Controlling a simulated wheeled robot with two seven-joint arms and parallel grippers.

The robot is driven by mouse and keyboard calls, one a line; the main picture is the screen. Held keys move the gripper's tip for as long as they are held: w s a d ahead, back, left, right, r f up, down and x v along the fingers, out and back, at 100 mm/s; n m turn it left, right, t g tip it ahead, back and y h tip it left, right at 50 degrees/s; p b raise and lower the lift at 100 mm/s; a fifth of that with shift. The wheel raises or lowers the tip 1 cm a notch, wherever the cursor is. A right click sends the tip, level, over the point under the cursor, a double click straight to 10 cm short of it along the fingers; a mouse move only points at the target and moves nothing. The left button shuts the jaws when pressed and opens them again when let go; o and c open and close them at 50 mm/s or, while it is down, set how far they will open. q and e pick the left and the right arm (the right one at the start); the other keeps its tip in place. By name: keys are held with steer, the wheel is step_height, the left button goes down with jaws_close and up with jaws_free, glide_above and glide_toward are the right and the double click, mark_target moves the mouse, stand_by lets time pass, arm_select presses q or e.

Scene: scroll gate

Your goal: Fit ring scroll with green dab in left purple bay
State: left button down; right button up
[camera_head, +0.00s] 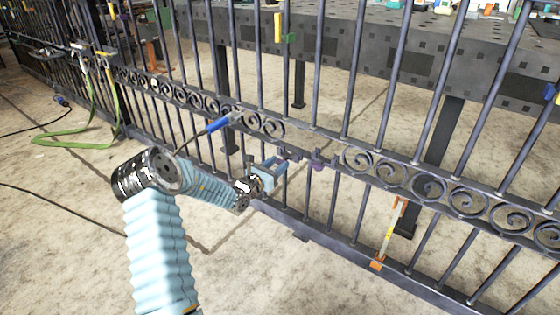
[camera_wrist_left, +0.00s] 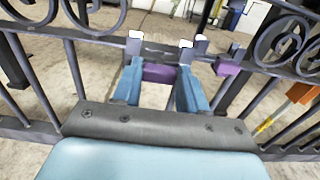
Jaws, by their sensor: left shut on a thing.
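My left gripper (camera_head: 276,168) is at the gate's scroll band, at the gap in its row of scrolls. In the left wrist view its two blue fingers (camera_wrist_left: 160,88) stand apart, with a dark grey piece (camera_wrist_left: 160,52) seen edge-on between their tips. I cannot make out its ring shape or a green dab. The left purple bay (camera_wrist_left: 158,73) shows between the fingers, low behind the grey piece. Whether the piece is seated there I cannot tell. The right purple bay (camera_wrist_left: 228,67) is empty, and it also shows in the head view (camera_head: 317,160). My right gripper is out of view.
The dark metal gate (camera_head: 345,150) runs across the view, with fixed scrolls (camera_head: 358,159) on both sides of the gap. A blue-handled tool (camera_head: 218,124) is at the band on the left. An orange-ended level (camera_head: 388,235) leans at the lower right. A dark workbench (camera_head: 350,50) stands behind.

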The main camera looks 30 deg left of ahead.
arm_select(q)
steer(key=c, duration=0.6)
jaws_free()
steer(key=s+a+p, duration=0.1)
steer(key=s, duration=1.2)
steer(key=shift+s, duration=0.35)
